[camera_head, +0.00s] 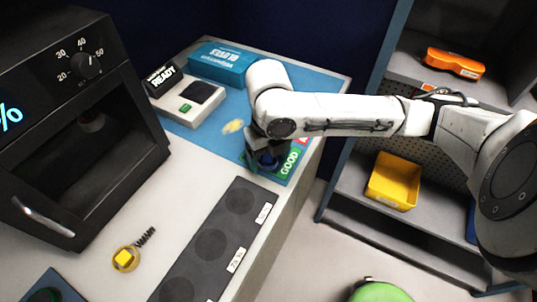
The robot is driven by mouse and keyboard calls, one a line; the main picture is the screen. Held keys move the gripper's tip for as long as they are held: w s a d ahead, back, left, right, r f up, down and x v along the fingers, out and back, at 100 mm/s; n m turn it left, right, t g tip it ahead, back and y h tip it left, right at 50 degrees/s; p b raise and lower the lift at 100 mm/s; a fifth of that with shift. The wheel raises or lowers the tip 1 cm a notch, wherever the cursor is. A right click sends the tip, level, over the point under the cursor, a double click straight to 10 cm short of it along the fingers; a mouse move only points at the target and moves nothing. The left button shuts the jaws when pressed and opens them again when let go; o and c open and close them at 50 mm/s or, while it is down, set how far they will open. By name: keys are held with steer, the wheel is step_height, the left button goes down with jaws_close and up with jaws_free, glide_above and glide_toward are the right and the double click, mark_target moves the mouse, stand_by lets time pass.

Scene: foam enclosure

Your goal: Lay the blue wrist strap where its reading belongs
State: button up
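My gripper (265,160) points down over the far end of the bench, beside a green label reading GOOD (290,160). A dark blue shape (268,158) shows at its fingers; it may be the blue wrist strap, but the gripper hides most of it. I cannot tell whether the fingers are closed on it. A red label (302,139) sits just beyond the green one, partly hidden by my arm. A tester (187,97) with a dark pad and a sign reading READY (161,79) stands on the blue mat (318,84).
A yellow strap with a coiled cord (125,259) lies at the near left. A small yellow item (233,126) lies on the mat. A black strip with round spots (211,245) runs along the bench. A black oven-like box (80,120) fills the left. Shelves hold a yellow bin (394,181).

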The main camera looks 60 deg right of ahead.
mark_target(269, 159)
steer(key=shift+r, duration=0.1)
step_height(269, 159, up, 12)
steer(key=p, duration=0.1)
stand_by(0.5)
